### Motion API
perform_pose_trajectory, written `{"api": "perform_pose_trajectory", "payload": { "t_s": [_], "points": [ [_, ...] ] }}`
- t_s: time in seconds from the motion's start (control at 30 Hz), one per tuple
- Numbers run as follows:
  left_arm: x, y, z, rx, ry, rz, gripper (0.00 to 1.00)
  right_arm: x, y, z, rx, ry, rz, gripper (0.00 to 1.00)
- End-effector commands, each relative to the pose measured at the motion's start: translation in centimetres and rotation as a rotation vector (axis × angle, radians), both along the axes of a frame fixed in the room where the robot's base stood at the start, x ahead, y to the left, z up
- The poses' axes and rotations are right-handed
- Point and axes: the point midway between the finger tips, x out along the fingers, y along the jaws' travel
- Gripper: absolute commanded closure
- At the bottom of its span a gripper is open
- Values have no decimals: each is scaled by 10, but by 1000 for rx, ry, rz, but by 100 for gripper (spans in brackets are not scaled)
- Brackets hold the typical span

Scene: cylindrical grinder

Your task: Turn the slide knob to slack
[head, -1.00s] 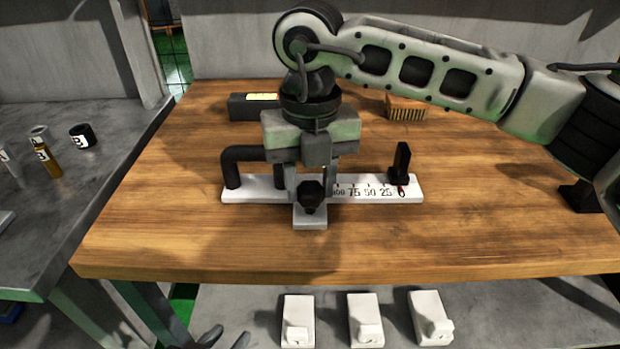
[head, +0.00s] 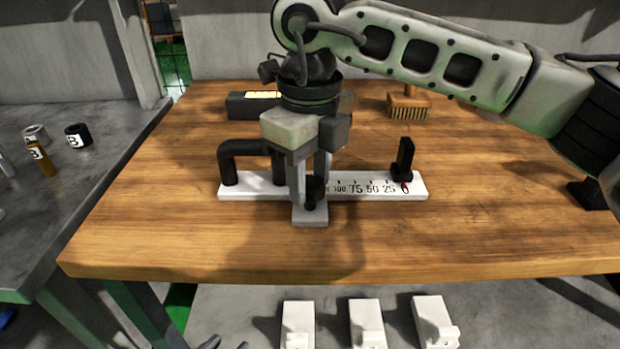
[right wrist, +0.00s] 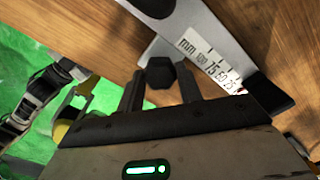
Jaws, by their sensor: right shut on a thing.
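The black slide knob (head: 315,188) stands on a small grey block at the front of the white scale bar (head: 415,187). My right gripper (head: 311,198) comes down from above and is shut on the knob. A finger partly hides the knob in the head view. In the right wrist view the faceted knob (right wrist: 161,72) sits between the two fingers. The scale numbers run from 100 to 0 on the right of the knob.
A black bent handle (head: 245,148) rises at the bar's left end, and a black upright stop (head: 405,158) near 0. A dark box (head: 241,107) and a brush (head: 408,105) lie behind. Several white blocks (head: 366,318) sit below the table's front edge.

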Motion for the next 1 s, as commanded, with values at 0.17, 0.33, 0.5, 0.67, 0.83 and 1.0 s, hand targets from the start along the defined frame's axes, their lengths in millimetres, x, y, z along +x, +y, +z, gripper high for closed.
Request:
{"api": "perform_pose_trajectory", "payload": {
  "t_s": [0.17,0.33,0.5,0.67,0.83,1.0],
  "points": [
    [0,-1,-2,-2,-2,-5,64,0,0,0,1,-2,168,87],
    [0,-3,-8,-1,11,-12,64,0,1,0,1,-2,329,87],
    [4,-4,-13,-1,15,-15,64,0,1,0,1,-2,487,87],
    [4,-5,-15,-2,17,-16,64,0,1,0,1,-2,621,87],
    [4,-5,-16,-3,21,-16,64,-1,1,1,1,-2,735,87],
    [4,-5,-17,-4,24,-17,64,-1,1,1,1,-2,816,87]
  ]
}}
